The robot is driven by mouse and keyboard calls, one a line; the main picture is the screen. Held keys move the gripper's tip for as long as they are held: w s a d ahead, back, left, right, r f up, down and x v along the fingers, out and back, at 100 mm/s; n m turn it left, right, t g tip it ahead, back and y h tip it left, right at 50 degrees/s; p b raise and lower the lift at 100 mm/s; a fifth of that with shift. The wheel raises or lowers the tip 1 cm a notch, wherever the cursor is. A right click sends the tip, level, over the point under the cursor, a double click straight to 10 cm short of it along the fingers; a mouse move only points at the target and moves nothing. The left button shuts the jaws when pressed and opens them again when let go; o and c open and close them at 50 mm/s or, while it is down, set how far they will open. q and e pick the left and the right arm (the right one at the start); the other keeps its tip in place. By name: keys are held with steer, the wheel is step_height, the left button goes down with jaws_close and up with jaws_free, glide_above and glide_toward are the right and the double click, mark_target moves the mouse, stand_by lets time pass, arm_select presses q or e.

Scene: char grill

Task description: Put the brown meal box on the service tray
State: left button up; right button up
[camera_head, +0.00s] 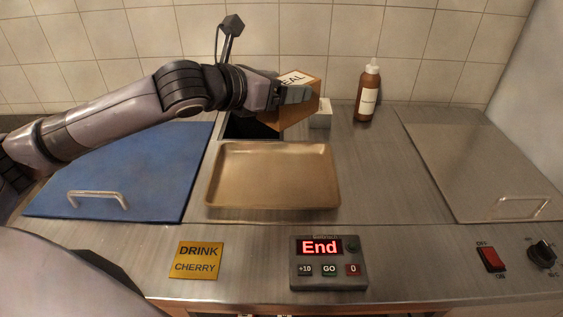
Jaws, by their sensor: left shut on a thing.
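The brown meal box (298,112) has a white label on top with the letters "EAL" showing. My left gripper (294,94) is shut on it and holds it tilted, behind the far edge of the service tray. The gripper fingers and wrist cover part of the box. The service tray (272,180) is a tan, rectangular, empty tray with a raised rim on the steel counter, nearer to me than the box. My right gripper is not in view.
A dark opening (243,127) lies behind the tray, with a small white box (321,114) at its right. A brown bottle (367,92) stands farther right. A timer (328,262) reading "End" sits in front.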

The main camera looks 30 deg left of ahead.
arm_select(q)
step_height(320, 180, down, 16)
steer(key=b, duration=0.2)
steer(key=shift+f+b, duration=0.2)
steer(key=shift+b, duration=0.15)
steer(key=o, duration=1.4)
steer(key=shift+f, duration=0.15)
steer(key=shift+c, duration=0.2)
steer(key=b+v, duration=0.1)
steer(key=v, duration=0.8)
steer(key=shift+s+a+b, duration=0.2)
steer(key=shift+s+b, duration=0.05)
steer(key=shift+b, duration=0.1)
steer(key=shift+s+a+r+b, duration=0.25)
steer(key=shift+s+r+b, duration=0.05)
steer(key=shift+s, duration=0.3)
steer(key=shift+s+r, duration=0.25)
steer(key=shift+s, duration=0.25)
